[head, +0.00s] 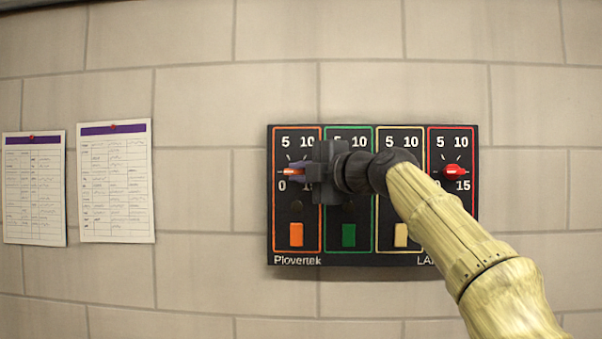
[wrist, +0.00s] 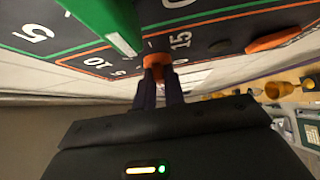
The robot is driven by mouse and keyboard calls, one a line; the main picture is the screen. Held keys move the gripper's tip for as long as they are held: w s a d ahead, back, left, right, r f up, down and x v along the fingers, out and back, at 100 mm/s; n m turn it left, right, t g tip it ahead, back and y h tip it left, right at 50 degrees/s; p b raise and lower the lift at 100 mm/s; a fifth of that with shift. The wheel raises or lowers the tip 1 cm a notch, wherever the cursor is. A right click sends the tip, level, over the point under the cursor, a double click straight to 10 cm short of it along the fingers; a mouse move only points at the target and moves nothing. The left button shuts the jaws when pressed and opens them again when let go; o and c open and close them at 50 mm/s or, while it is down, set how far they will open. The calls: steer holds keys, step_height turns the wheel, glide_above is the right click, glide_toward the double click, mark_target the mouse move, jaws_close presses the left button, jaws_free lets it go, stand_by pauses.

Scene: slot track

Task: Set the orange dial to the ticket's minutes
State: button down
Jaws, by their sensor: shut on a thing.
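The orange dial (head: 293,172) is at the left end of a dark wall panel (head: 374,258), in the orange-outlined section marked 0, 5, 10 and 15. My gripper (head: 303,172) is shut on this dial, with its body hiding part of the scale. In the wrist view my two fingers (wrist: 158,78) close on the sides of the orange dial (wrist: 157,58). The dial's grip looks about level in the head view; its exact setting cannot be read. Two written sheets, one left (head: 34,190) and one right (head: 116,185), hang on the wall; their text is too small to read.
The green dial (wrist: 105,18) stands close beside my fingers. A red dial (head: 455,172) sits at the panel's right end. Orange (head: 296,235), green (head: 348,235) and cream (head: 401,235) blocks lie below the dials. My arm hides much of the cream section.

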steer(key=shift+f+b, duration=0.2)
steer(key=shift+b, duration=0.4)
steer(key=shift+a+f+n+t+h+b, duration=0.2)
steer(key=shift+n+t+h+b, duration=0.95)
steer(key=shift+n+h, duration=3.55)
steer(key=shift+a+n+t+h+b, duration=0.35)
steer(key=shift+n+t+h, duration=2.35)
steer(key=shift+n, duration=3.35)
steer(key=shift+a+f+n+t+h+b, duration=0.1)
steer(key=shift+a+n+t+h+b, duration=0.45)
steer(key=shift+n+h, duration=4.5)
steer(key=shift+d+t+y, duration=0.25)
steer(key=shift+t+y, duration=0.05)
steer(key=shift+y, duration=0.05)
